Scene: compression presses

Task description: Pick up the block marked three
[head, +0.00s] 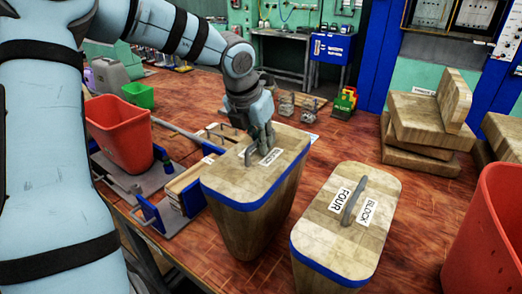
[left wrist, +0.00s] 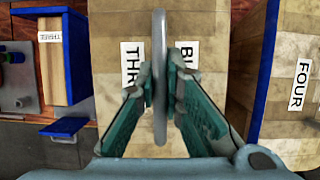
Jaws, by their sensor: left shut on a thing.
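The block marked three (head: 225,181) is a tall, tapered wooden block with a blue band and a grey handle on top. Its label, partly hidden, reads "THR" and "BL" on the block's top in the left wrist view (left wrist: 210,30). My left gripper (head: 262,150) is over its top. In the left wrist view my left gripper (left wrist: 161,88) has its fingers on both sides of the grey handle (left wrist: 160,120), shut on it. Whether the block touches the surface below is hidden. My right gripper is not in view.
The block marked four (head: 335,240) stands close to the right. Orange bins stand at left (head: 122,135) and far right (head: 490,235). A press with blue brackets (head: 155,218) is just left of block three. Wooden pieces (head: 420,125) are stacked at back right.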

